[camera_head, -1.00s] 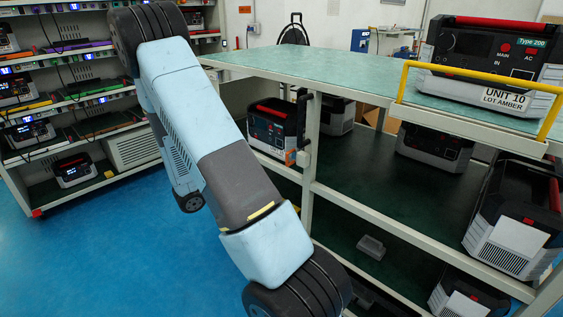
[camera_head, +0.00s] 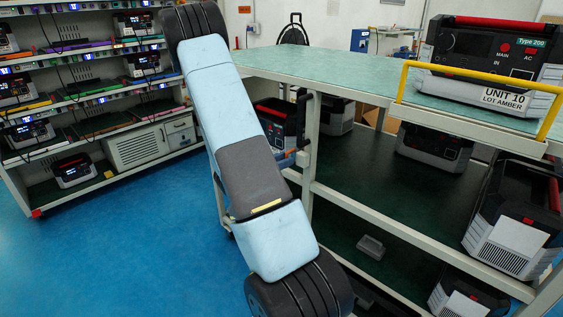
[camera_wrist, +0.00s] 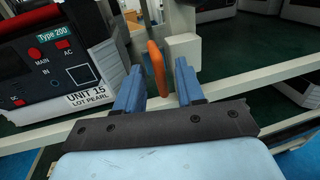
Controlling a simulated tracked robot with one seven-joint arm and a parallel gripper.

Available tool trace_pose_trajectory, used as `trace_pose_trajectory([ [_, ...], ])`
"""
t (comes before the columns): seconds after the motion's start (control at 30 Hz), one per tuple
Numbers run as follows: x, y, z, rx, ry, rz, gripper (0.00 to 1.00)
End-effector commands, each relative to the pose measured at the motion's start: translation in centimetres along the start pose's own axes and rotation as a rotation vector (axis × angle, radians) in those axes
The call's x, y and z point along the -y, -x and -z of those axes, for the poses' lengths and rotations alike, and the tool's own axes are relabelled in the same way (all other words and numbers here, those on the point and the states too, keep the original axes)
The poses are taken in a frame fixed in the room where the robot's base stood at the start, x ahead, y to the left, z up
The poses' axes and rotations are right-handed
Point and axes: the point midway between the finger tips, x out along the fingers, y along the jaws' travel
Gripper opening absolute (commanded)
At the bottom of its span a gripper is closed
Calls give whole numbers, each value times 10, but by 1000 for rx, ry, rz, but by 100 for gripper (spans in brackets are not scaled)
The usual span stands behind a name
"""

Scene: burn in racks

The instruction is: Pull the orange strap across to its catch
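The orange strap (camera_wrist: 157,68) stands upright in the wrist view, between and just beyond the two blue fingertips. My gripper (camera_wrist: 159,72) is open, with a visible gap on each side of the strap. In the head view a blue part of my gripper (camera_head: 288,160) shows beside the rack post, and the strap cannot be made out there. A pale block (camera_wrist: 183,48) sits right of the strap on the post; I cannot tell if it is the catch. Left of the strap is the unit labelled UNIT 15, LOT PEARL (camera_wrist: 62,62).
The rack's pale front rail (camera_wrist: 240,108) crosses behind my fingers. The green-topped rack (camera_head: 310,68) carries UNIT 10 (camera_head: 490,62) behind a yellow bar (camera_head: 470,75). Several units stand on its shelves. Another loaded rack (camera_head: 85,100) is at left, with clear blue floor (camera_head: 150,240) between.

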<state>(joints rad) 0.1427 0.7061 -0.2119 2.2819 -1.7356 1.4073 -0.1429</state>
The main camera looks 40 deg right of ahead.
Motion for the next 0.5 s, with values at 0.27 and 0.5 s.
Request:
trace_pose_trajectory([
  [0.27,0,-1,0,0,0,0,38],
  [0.5,0,-1,0,0,0,0,16],
])
